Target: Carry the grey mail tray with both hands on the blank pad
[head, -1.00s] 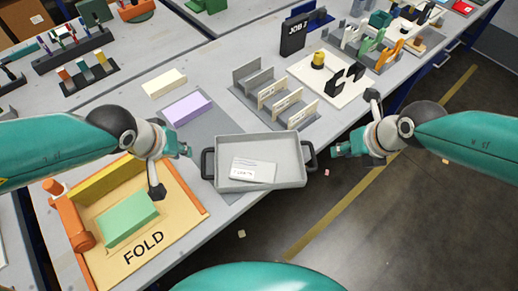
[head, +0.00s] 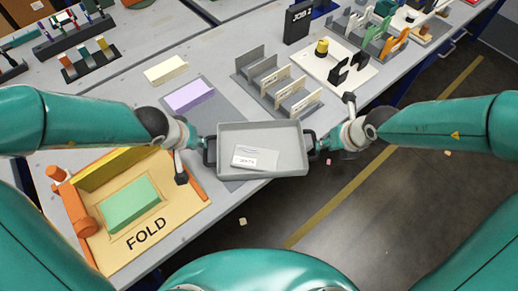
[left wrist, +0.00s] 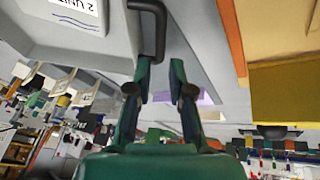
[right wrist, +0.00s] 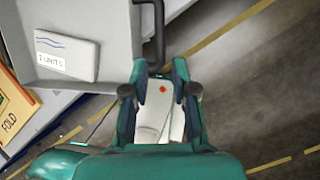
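The grey mail tray (head: 288,160) sits at the table's front edge, partly overhanging it, with a white labelled packet (head: 255,158) inside. It has a dark handle at each end. My left gripper (head: 203,142) is at the left handle (left wrist: 158,25); in the left wrist view its fingers are apart, with the handle's lower end by one fingertip. My right gripper (head: 323,143) is at the right handle (right wrist: 157,40); its fingers are apart, with the handle reaching between the tips. Neither is closed on the tray. The grey pad (head: 228,112) lies partly under the tray.
A lilac block (head: 189,97) lies on the grey pad and a cream block (head: 166,70) lies behind it. A grey slotted rack (head: 262,88) stands behind the tray. The orange FOLD station (head: 165,222) with a green block is at left. Floor lies beyond the table edge.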

